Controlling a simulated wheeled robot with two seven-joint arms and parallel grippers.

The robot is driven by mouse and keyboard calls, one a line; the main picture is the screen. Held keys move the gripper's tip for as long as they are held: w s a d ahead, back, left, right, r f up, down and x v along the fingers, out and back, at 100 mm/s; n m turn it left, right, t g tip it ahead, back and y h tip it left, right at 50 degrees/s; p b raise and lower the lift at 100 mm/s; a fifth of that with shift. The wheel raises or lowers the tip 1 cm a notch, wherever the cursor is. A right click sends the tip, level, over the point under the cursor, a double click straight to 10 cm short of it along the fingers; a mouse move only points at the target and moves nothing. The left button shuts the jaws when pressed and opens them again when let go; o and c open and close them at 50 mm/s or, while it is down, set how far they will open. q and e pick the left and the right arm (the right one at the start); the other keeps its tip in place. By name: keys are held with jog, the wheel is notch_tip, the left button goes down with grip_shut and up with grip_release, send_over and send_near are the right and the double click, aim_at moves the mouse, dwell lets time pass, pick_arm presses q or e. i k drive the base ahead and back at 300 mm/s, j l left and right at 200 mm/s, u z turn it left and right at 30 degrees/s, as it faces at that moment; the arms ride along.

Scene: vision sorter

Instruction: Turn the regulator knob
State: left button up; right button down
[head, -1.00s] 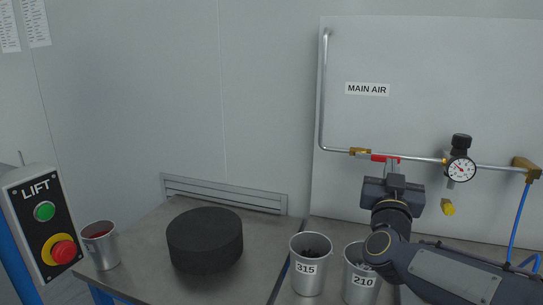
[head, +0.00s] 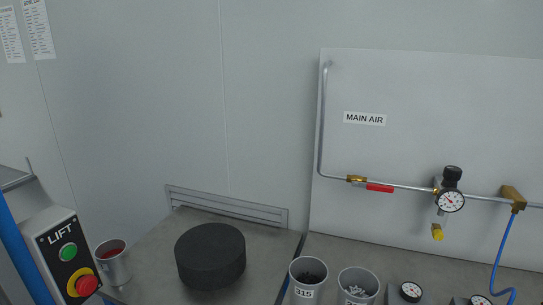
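The regulator knob (head: 452,174) is a black cap on top of the regulator, on the pipe at the right of the wall panel. A round white pressure gauge (head: 451,201) sits just below it. A yellow fitting (head: 437,232) hangs under the regulator. A brass valve with a red handle (head: 380,188) is on the same pipe to the left, and its handle lies along the pipe. Neither of my grippers shows in the head view.
The MAIN AIR label (head: 364,118) is above the pipe. Metal cups, one marked 315 (head: 306,293), stand at the bottom with gauges (head: 411,292) beside them. A black round block (head: 210,255) and a LIFT button box (head: 62,250) are at left. A blue hose (head: 502,255) hangs at right.

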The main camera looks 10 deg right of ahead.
aim_at(452, 173)
jog(key=l+z, duration=0.1)
jog(key=z, duration=1.45)
